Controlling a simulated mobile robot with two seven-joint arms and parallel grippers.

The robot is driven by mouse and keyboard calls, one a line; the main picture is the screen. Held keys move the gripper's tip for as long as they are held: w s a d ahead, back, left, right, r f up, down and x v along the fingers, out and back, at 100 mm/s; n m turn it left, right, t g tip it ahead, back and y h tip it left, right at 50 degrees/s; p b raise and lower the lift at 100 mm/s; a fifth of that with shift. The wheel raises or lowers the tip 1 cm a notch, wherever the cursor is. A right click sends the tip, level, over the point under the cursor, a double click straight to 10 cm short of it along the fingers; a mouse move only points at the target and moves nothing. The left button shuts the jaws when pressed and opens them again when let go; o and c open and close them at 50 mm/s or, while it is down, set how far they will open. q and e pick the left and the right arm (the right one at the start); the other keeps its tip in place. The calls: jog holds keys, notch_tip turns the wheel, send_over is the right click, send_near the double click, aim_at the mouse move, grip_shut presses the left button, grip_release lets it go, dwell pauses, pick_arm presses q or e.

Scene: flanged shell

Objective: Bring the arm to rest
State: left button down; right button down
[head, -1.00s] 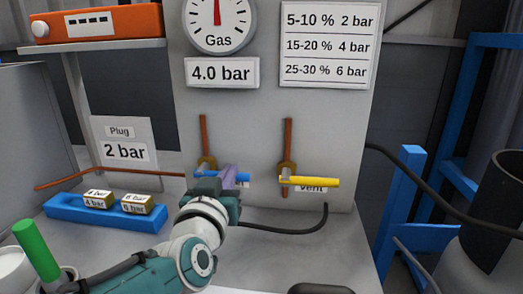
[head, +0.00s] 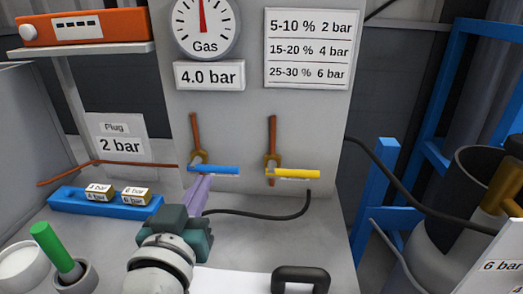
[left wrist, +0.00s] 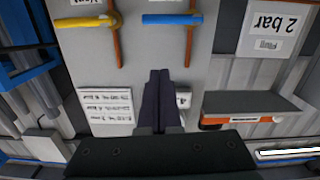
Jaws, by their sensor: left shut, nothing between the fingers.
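My left gripper (head: 208,180) is in the middle of the head view, its purple fingers shut together and empty. Its fingertips appear just below the blue valve handle (head: 213,170), which lies level on the grey panel. In the left wrist view, the shut dark fingers (left wrist: 159,74) are apart in the picture from the blue handle (left wrist: 172,19). The yellow valve handle (head: 297,174) lies level to the right, and also shows in the left wrist view (left wrist: 85,22). My right gripper is in neither view.
A blue rack (head: 105,203) with small labelled blocks and a green cylinder (head: 52,243) in a cup stand at left. A gas gauge (head: 203,25) sits above a 4.0 bar sign. A black hose (head: 265,214) crosses the bench. A dark vessel (head: 475,190) stands at right.

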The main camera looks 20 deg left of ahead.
pick_arm(q)
jog(key=shift+d, duration=0.1)
dwell(0.3)
jog(key=s+d+m+g+h+p, duration=0.2)
jog(key=s+d+m+g+h, duration=0.3)
jog(key=s+g, duration=0.45)
jog(key=s+a+r+g+p, duration=0.1)
jog(key=s+r+g, duration=0.1)
jog(key=s, duration=0.6)
jog(key=s+a+r+g+p, duration=0.1)
jog(key=s+r+g, duration=0.1)
jog(key=s, duration=0.5)
notch_tip(320, 180, up, 37)
jog(key=p, duration=3.7)
jog(key=shift+w+a+f+m+y, duration=0.15)
jog(key=shift+m+y, duration=0.15)
jog(key=shift+y, duration=0.1)
